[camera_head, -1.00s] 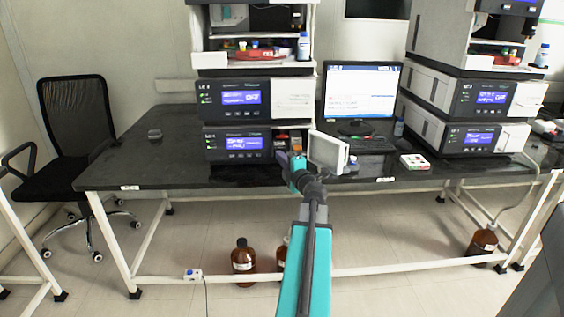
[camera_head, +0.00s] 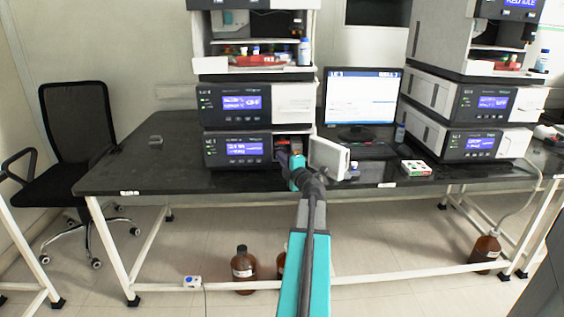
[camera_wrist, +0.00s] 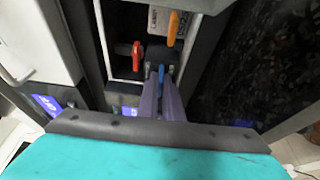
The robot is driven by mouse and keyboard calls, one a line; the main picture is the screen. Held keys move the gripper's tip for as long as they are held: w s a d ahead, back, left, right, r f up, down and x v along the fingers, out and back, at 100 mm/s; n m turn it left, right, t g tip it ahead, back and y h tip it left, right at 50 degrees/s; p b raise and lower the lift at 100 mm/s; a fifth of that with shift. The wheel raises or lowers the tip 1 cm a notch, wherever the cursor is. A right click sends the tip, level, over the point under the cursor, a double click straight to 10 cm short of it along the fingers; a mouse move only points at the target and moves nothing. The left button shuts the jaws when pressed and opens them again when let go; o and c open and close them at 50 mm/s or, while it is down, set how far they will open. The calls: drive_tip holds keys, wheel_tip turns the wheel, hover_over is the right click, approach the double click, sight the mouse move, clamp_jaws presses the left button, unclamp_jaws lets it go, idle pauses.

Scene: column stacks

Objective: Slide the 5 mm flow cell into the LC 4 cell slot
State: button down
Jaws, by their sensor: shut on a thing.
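My gripper (camera_wrist: 161,84) is shut on a small piece with a blue tab (camera_wrist: 161,73), which appears to be the flow cell; the fingers hide most of it and I cannot read its size. In the head view my gripper (camera_head: 285,160) is at the open front bay of the lower left instrument (camera_head: 220,161). In the wrist view the bay (camera_wrist: 121,74) lies ahead of the fingertips. It shows a red handle (camera_wrist: 136,54) to the left and an orange handle (camera_wrist: 172,28) on a pale labelled block beyond. I cannot tell whether the held piece touches the slot.
The bay's white door (camera_head: 328,157) stands open just right of my gripper. A monitor (camera_head: 361,97) and a small red-and-white box (camera_head: 416,167) are farther right on the black bench (camera_head: 160,176). Another instrument stack (camera_head: 465,142) stands at right. Brown bottles (camera_head: 243,268) stand below.

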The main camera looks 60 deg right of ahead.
drive_tip(key=shift+w+d, duration=0.45)
drive_tip(key=shift+d, duration=0.15)
drive_tip(key=shift+f, duration=0.15)
drive_tip(key=c, duration=1.8)
unclamp_jaws()
drive_tip(key=shift+c, duration=0.2)
drive_tip(key=shift+s+a, duration=0.1)
drive_tip(key=shift+s, duration=0.05)
drive_tip(key=p+v, duration=0.1)
drive_tip(key=v, duration=1.2)
drive_tip(key=shift+s+a+p, duration=0.2)
drive_tip(key=shift+s+p, duration=0.05)
drive_tip(key=shift+p, duration=0.1)
drive_tip(key=shift+s, duration=0.1)
